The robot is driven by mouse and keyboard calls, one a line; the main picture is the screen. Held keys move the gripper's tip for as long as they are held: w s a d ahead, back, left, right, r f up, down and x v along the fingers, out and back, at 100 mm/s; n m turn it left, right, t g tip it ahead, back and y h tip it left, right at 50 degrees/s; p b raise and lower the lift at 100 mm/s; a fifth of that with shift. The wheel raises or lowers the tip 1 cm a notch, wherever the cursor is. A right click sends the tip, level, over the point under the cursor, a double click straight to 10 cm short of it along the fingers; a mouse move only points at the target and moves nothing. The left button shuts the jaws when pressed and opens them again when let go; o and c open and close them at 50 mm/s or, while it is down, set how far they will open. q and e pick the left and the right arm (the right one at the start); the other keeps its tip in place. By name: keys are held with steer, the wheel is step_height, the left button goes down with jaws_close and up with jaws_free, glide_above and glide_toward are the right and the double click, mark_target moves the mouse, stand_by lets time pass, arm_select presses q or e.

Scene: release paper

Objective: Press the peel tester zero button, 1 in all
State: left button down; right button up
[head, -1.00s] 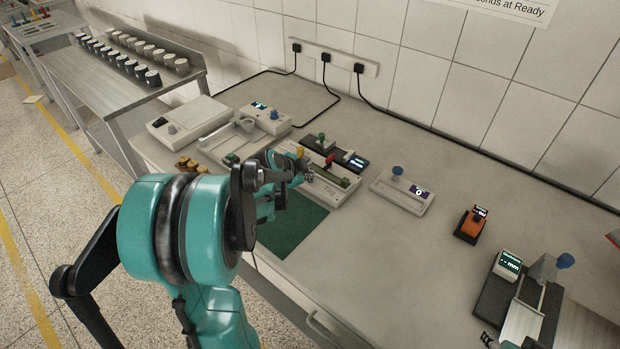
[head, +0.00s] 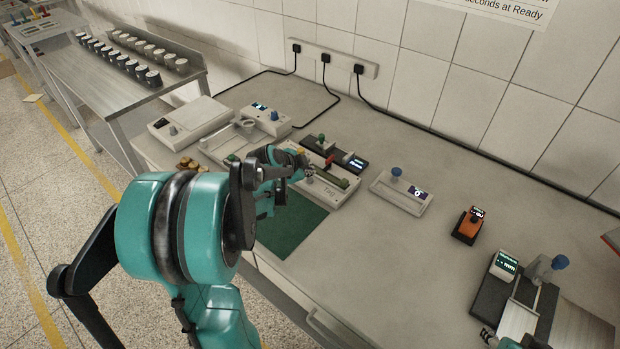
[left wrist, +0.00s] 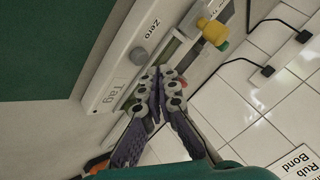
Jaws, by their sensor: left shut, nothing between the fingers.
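The peel tester is a pale, long bench device marked "Tag" (head: 345,188). In the left wrist view its front (left wrist: 108,72) carries the word "Zero" beside a round grey button (left wrist: 138,56). My left gripper (head: 306,172) is over the device's left part in the head view, where the button is hidden. In the left wrist view my left gripper (left wrist: 157,84) is shut and empty, its tips just beside the grey button; I cannot tell whether they touch the device. A small dark and teal part of my right arm shows at the bottom edge of the head view.
A green mat (head: 290,228) lies in front of the device. A white device with a blue knob (head: 402,190) and an orange device (head: 468,225) stand to the right, with clear bench between.

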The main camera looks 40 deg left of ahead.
mark_target(309, 181)
arm_select(q)
step_height(309, 181, up, 5)
steer(key=p, duration=0.3)
steer(key=shift+p, duration=0.35)
steer(key=shift+f, duration=0.15)
steer(key=s+d+r+n+g, duration=0.1)
steer(key=s+d+r+n, duration=0.1)
steer(key=s+d, duration=0.35)
steer(key=s+d+r+n, duration=0.2)
steer(key=d, duration=0.7)
steer(key=s+d+f+n+g, duration=0.1)
steer(key=s+d+n, duration=0.3)
steer(key=s+d, duration=0.4)
steer(key=s, duration=0.4)
steer(key=shift+s+d+f+n, duration=0.15)
steer(key=shift+d+f+n, duration=0.2)
steer(key=shift+n, duration=0.05)
